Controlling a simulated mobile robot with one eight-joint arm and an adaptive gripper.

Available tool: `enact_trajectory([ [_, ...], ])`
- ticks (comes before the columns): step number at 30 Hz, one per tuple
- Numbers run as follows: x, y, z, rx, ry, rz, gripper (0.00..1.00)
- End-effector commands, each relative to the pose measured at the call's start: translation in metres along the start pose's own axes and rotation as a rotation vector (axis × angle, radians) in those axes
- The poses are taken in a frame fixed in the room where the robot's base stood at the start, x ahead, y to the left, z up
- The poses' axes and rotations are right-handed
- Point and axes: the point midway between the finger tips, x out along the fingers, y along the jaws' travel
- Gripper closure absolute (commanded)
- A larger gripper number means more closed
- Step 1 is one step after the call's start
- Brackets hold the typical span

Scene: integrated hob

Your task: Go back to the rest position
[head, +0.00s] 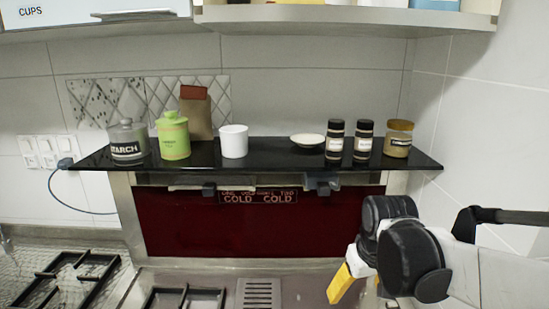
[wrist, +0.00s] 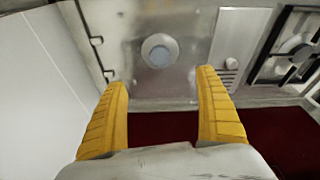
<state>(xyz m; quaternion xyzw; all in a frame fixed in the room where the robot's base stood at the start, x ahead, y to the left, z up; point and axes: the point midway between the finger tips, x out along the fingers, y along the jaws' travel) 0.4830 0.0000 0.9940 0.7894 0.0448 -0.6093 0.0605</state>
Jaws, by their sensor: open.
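My gripper (wrist: 164,98) shows in the wrist view as two yellow fingers set wide apart with nothing between them. In the head view one yellow finger of it (head: 341,283) shows at the lower right, pointing down over the worktop. My dark wrist joints and white arm come in from the right edge there. In the wrist view a steel surface with a round fitting (wrist: 160,50) lies beyond the fingers, and a dark red panel (wrist: 160,132) shows between them.
A black shelf (head: 275,160) carries a starch jar (head: 128,143), a green canister (head: 173,137), a white cup (head: 234,142), a small dish (head: 307,141) and several spice jars (head: 363,140). Hob grates (head: 65,278) lie at the lower left. A tiled wall (head: 490,120) stands close on the right.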

Motion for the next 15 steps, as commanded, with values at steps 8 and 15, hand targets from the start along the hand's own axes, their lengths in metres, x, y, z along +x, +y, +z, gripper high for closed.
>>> enact_trajectory([
  [8,-0.049,-0.01,0.069,0.088,0.214,0.021,0.17],
  [15,-0.057,-0.015,0.105,0.139,0.339,0.025,0.17],
])
